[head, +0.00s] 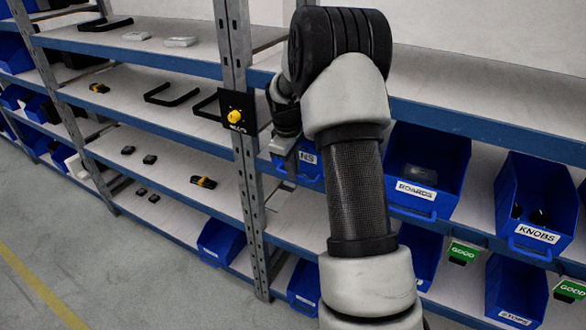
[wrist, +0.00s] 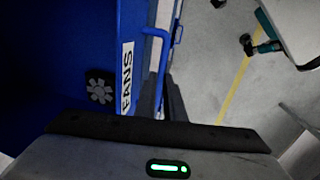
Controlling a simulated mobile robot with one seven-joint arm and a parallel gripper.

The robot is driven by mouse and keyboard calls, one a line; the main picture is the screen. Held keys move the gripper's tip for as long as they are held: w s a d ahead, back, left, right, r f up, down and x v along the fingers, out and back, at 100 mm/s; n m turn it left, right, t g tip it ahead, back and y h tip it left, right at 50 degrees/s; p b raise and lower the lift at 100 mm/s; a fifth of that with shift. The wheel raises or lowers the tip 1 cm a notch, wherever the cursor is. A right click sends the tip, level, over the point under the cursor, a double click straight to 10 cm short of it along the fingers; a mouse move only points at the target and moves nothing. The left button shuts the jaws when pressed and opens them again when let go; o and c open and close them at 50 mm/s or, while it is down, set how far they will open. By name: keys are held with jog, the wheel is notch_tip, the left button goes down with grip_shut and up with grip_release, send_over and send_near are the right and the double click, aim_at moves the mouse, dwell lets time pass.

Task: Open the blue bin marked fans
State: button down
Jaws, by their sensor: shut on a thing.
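The blue fans bin (head: 310,172) is on the middle shelf in the head view, mostly hidden behind my arm. Only the end of its label, "NS", shows there. In the wrist view the blue bin (wrist: 125,20) fills the left side, with its white FANS label readable sideways. A dark fan (wrist: 100,88) lies inside it. The bin's blue handle (wrist: 160,65) sticks out from its front. My gripper (head: 284,168) is at the bin's front in the head view. In the wrist view its dark fingers (wrist: 173,95) are shut on the handle; the grip is partly hidden.
The boards bin (head: 415,195) and knobs bin (head: 536,225) stand to the right on the same shelf. A grey upright (head: 245,150) carrying a yellow knob (head: 235,116) is close left of my gripper. Grey floor (head: 120,270) is open in front of the shelves.

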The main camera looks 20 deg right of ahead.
jog(key=s+a+b, duration=0.3)
jog(key=s+a, duration=0.7)
jog(key=a, duration=0.3)
jog(key=shift+s+a, duration=0.2)
jog(key=c, duration=1.8)
grip_release()
jog(key=shift+c, duration=0.2)
notch_tip(320, 180, up, 17)
jog(key=s+a, duration=0.2)
jog(key=shift+a+p, duration=0.25)
jog(key=shift+p, duration=0.05)
jog(key=shift+r, duration=0.1)
jog(key=s+r+m+t+y+p, duration=0.1)
jog(key=s+r+m+t+p, duration=0.2)
jog(key=s+m, duration=0.5)
jog(key=s+t, duration=0.1)
jog(key=s, duration=1)
jog(key=shift+s+a+r+y, duration=0.15)
jog(key=shift+r+y, duration=0.15)
jog(key=shift+y, duration=0.1)
